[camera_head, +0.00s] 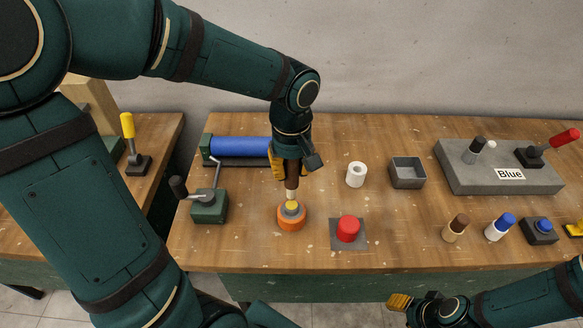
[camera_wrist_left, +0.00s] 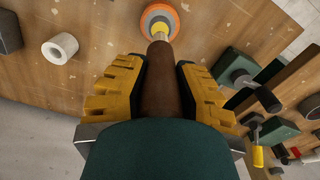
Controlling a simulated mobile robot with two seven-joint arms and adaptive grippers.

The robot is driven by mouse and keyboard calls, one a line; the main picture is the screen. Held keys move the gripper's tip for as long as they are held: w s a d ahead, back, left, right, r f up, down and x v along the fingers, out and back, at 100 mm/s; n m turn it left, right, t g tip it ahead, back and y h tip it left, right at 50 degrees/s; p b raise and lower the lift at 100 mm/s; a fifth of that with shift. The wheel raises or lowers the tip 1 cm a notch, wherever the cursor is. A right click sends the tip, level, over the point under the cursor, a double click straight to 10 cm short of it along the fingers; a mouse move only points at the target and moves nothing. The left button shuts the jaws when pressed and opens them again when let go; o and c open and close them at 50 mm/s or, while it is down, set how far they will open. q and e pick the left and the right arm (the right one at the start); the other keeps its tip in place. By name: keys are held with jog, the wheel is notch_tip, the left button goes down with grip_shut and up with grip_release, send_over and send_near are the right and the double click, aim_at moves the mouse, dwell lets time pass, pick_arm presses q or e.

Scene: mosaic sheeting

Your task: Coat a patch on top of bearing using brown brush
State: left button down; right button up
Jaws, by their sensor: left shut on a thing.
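My left gripper (camera_head: 290,177) is shut on the brown brush (camera_head: 291,184), held upright by its handle with the tip pointing down. The brown handle also fills the space between the yellow fingers in the left wrist view (camera_wrist_left: 160,92). The bearing (camera_head: 291,223), an orange ring with a grey centre, sits on the table right under the brush. It shows at the top of the left wrist view (camera_wrist_left: 173,14). Something yellow is at the brush's lower end over the bearing's centre; I cannot tell whether the tip touches. My right gripper (camera_head: 399,301) is in front of the table, its jaws unclear.
A red button (camera_head: 348,227) on a grey plate stands right of the bearing, a crank box (camera_head: 209,207) left. A blue roller (camera_head: 240,147), white roll (camera_head: 356,174) and grey tray (camera_head: 407,172) lie behind. More brush-like handles (camera_head: 499,226) stand at the right.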

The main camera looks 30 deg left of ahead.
pick_arm(q)
jog(key=shift+r+p, duration=1.35)
jog(key=shift+r, duration=0.7)
